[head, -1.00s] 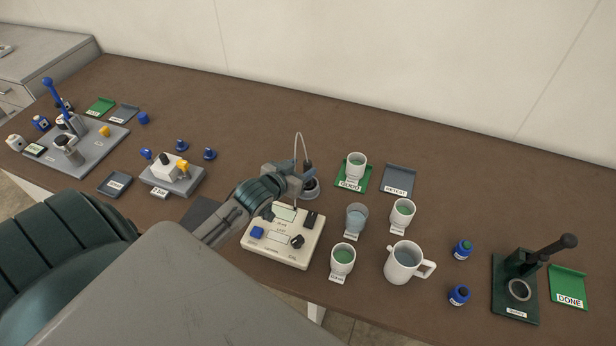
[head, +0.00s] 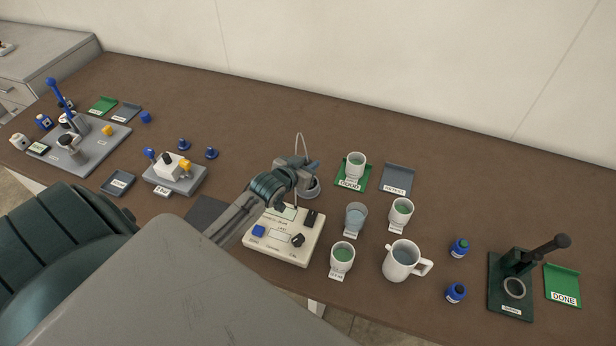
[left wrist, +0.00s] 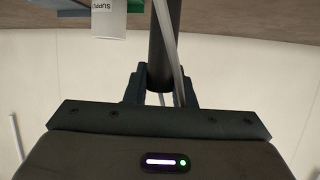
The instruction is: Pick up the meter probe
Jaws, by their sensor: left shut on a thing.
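My left gripper (head: 308,172) is at the meter probe, just above the round grey probe holder (head: 313,190). In the left wrist view the probe (left wrist: 164,40) is a dark upright rod, and the fingers (left wrist: 160,92) are shut on it. A thin pale cable (head: 299,143) loops up above the gripper and runs beside the rod in the wrist view. In the head view my gripper hides most of the probe, and I cannot tell whether its lower end is clear of the holder. The cream meter box (head: 282,252) lies below my wrist. My right gripper is out of view.
To the right stand a cup on a green tray (head: 368,182), a grey tray (head: 397,180), a clear cup (head: 355,218), two white cups (head: 401,212) (head: 342,257) and a mug (head: 403,261). The table behind the holder is clear.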

